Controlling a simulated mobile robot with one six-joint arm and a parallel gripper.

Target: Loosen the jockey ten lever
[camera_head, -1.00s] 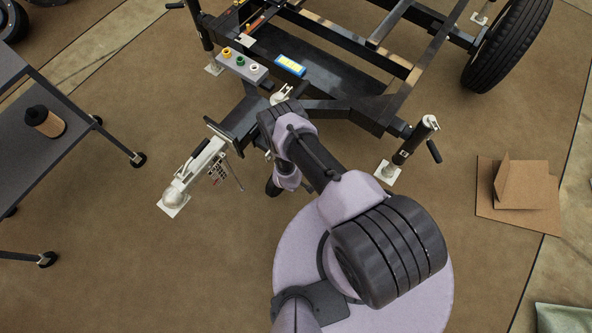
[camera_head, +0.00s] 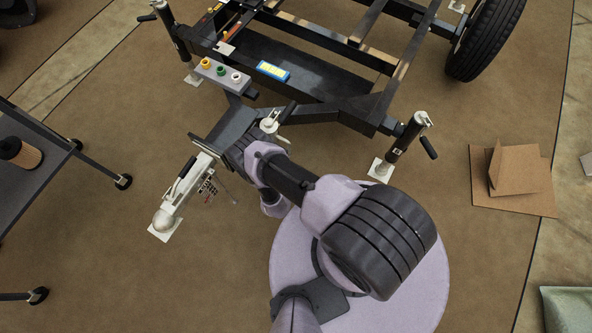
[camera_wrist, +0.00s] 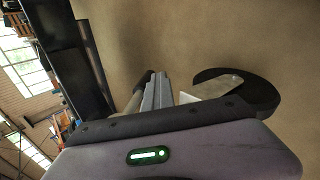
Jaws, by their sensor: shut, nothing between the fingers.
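The jockey fitting (camera_head: 270,125), pale metal with a black handle (camera_head: 287,112), stands beside the trailer drawbar in the head view, just above the end of my arm. The task's lever is too small or hidden to pick out for certain. My arm reaches up and left from its round base, its wrist (camera_head: 236,152) close to the drawbar. The head view hides my fingertips. In the wrist view my gripper (camera_wrist: 158,92) shows as pale grey fingers, shut and empty. A dark curved piece with a metal plate (camera_wrist: 215,87) lies to their right; I cannot tell whether it touches them.
The pale hitch coupling (camera_head: 180,192) lies left of my wrist. A corner leg (camera_head: 408,142) stands to the right. A dark trolley (camera_head: 30,175) is at the left, cardboard (camera_head: 513,180) at the right. Floor between trolley and coupling is clear.

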